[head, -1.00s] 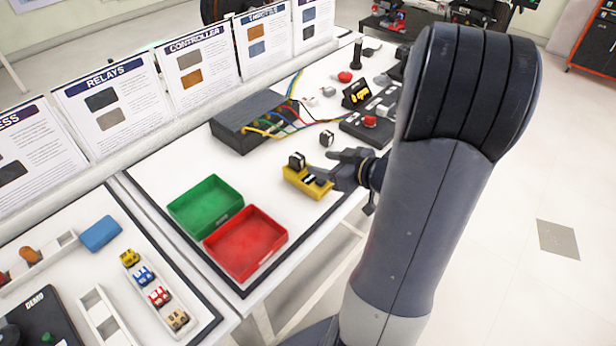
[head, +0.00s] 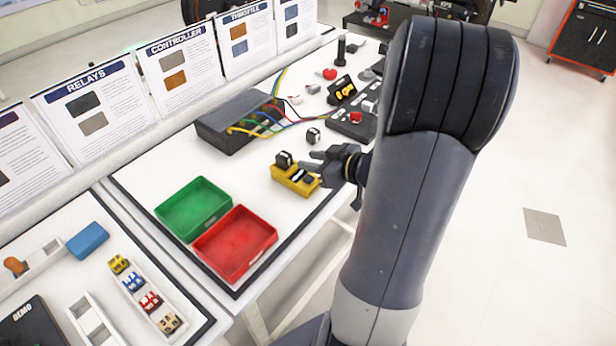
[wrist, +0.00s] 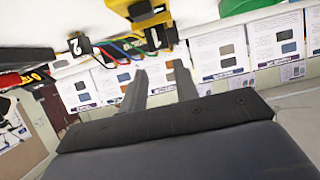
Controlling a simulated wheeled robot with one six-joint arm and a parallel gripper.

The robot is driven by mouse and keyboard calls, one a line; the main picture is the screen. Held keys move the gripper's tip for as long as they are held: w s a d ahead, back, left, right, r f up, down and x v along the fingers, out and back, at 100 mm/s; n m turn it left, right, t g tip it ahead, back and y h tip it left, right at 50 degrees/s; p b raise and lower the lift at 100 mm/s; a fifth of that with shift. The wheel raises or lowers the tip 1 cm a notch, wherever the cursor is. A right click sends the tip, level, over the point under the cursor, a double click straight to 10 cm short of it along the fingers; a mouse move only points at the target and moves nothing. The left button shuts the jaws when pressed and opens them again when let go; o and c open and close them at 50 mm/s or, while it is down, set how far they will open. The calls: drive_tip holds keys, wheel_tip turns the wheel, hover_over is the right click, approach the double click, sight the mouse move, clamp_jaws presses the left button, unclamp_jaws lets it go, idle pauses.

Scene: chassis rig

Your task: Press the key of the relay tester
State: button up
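The relay tester is a small yellow block (head: 286,176) on the white bench top, near its front edge. A black relay (head: 284,159) stands upright at its left end. A dark key with a white stripe (head: 302,177) lies on its right part. My gripper (head: 315,163) is just right of the tester, its two fingers apart and empty. In the wrist view the picture is upside down; the yellow tester (wrist: 160,41) shows beyond the open gripper (wrist: 160,75), with the relay marked 1. I cannot tell whether a finger touches the key.
A second relay (head: 314,136) stands behind the tester. A black box with coloured wires (head: 225,125) lies farther back. A green tray (head: 165,213) and red tray (head: 205,243) are to the left. Bare bench lies between trays and tester. A panel with a red button (head: 345,127) is behind my gripper.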

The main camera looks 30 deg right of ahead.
clamp_jaws()
idle(1.3)
